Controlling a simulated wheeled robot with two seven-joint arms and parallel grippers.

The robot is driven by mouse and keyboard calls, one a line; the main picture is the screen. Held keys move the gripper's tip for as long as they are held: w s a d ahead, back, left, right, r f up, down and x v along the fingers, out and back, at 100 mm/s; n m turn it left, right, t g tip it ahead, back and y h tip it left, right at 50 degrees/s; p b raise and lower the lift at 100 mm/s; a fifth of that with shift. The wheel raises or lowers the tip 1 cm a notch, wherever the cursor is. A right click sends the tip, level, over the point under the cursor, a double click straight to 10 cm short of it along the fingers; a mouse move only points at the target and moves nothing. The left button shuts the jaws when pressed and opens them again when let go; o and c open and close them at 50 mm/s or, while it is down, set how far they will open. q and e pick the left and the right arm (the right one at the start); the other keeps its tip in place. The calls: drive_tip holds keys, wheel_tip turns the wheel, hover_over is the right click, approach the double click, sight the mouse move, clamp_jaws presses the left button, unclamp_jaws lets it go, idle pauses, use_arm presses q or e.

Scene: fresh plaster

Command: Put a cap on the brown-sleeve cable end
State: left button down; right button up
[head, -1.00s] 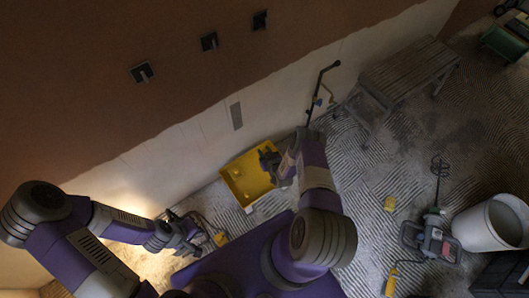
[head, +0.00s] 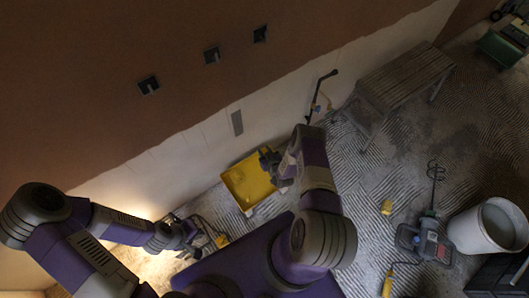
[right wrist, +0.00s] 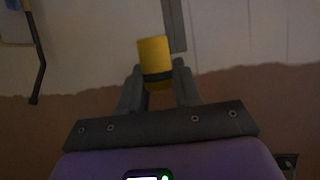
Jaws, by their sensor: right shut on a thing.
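My right gripper (right wrist: 160,85) is shut on a yellow cap (right wrist: 154,58), a short cylinder with a dark band, held upright in the right wrist view. In the head view this gripper (head: 268,162) is over the yellow tray, and the cap cannot be made out there. Three dark wall boxes, left (head: 148,84), middle (head: 211,55) and right (head: 260,34), sit in the brown plaster, each with something pale in it. Sleeve colours are too small to tell. My left gripper (head: 192,238) is low at the left; its jaws are unclear.
The yellow tray (head: 232,180) stands on the floor by the wall. A wooden bench (head: 405,75), a mixer (head: 425,240) and a white bucket (head: 490,228) are at the right. A dark pole (head: 320,90) leans on the wall. A lamp lights the lower left.

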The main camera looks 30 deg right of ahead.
drive_tip(key=shift+r+p, duration=1.35)
drive_tip(key=shift+r, duration=0.6)
drive_tip(key=shift+r+p, duration=0.6)
drive_tip(key=shift+r, duration=13.6)
wheel_tip(320, 180, up, 21)
hover_over(264, 151)
drive_tip(key=shift+s+f, duration=0.1)
drive_tip(key=shift+f, duration=0.1)
drive_tip(key=shift+d, duration=0.1)
